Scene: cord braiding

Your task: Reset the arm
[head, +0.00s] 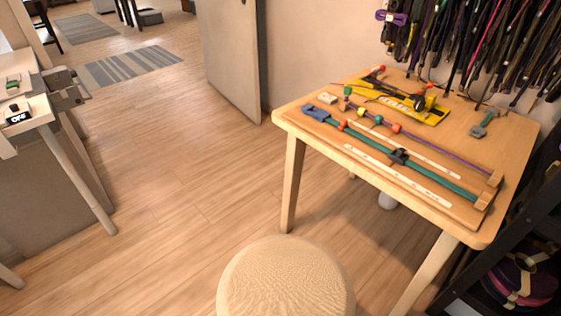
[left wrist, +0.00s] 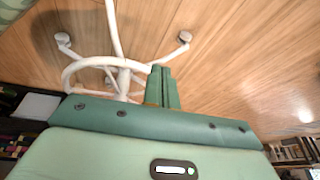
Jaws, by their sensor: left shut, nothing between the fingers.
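My left gripper (left wrist: 165,88) shows in the left wrist view as two green fingers side by side, shut with nothing between them. It is above the wood floor (left wrist: 230,80) and is not touching anything I can see. Neither gripper shows in the head view, and my right gripper is in no view. In the head view a wooden table (head: 290,117) at the right carries a braiding board with a teal cord (head: 370,142) and a purple cord (head: 435,150). Both cords lie stretched along it, with coloured beads and a dark clip on them.
A round beige stool seat (head: 286,282) stands before the table. A white wheeled base with a ring (left wrist: 75,72) lies beyond my fingers. Cords (head: 470,45) hang at the right. A workbench (head: 40,110) stands left; floor between is clear.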

